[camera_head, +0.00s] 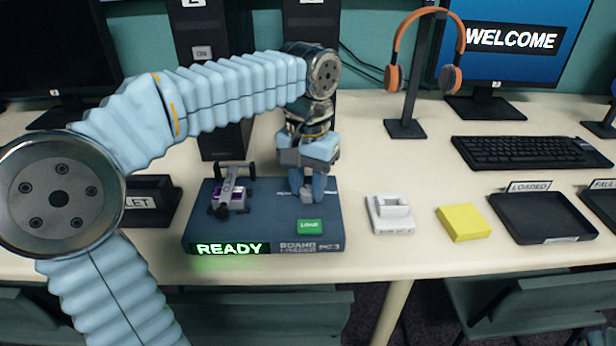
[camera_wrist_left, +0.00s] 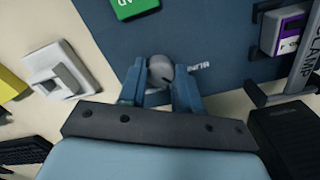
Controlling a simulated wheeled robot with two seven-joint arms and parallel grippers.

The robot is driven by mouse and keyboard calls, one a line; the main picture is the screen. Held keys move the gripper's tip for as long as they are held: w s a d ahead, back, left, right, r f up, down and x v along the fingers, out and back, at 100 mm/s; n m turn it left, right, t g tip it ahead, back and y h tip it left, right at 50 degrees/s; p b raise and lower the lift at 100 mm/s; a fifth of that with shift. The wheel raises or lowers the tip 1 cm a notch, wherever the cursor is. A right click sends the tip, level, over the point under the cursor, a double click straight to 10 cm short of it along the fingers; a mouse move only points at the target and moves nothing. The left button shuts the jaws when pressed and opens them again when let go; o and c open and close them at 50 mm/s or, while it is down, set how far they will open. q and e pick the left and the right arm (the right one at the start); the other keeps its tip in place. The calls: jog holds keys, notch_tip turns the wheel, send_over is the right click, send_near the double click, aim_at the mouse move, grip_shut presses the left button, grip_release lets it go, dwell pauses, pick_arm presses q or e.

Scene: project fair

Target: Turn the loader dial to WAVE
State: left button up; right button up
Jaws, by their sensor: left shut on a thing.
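The board loader (camera_head: 265,217) is a dark blue box on the table with a lit green READY strip and a green LOAD button (camera_head: 310,226). My left gripper (camera_head: 308,192) points down over the loader's right rear part. In the left wrist view, the gripper (camera_wrist_left: 160,82) is shut on the grey round dial (camera_wrist_left: 159,68), with a blue finger on each side. A small dark pointer mark shows on the dial. A white label beside the dial, seemingly BLINK, is partly hidden by a finger. The WAVE label cannot be made out.
A clamp (camera_head: 232,182) with a purple board stands on the loader's left. A white socket block (camera_head: 390,213), a yellow block (camera_head: 463,222) and a black LOADED tray (camera_head: 541,216) lie to the right. A headphone stand (camera_head: 405,128) and keyboard (camera_head: 528,151) are behind.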

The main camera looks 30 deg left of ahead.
aim_at(308, 190)
pick_arm(q)
jog(key=shift+r+m+p, duration=0.1)
jog(key=shift+m+p, duration=0.45)
jog(key=shift+m, duration=0.95)
jog(key=o, duration=1)
jog(key=shift+o, duration=0.2)
notch_tip(308, 190, up, 14)
jog(key=p, duration=0.2)
jog(key=shift+f, duration=0.2)
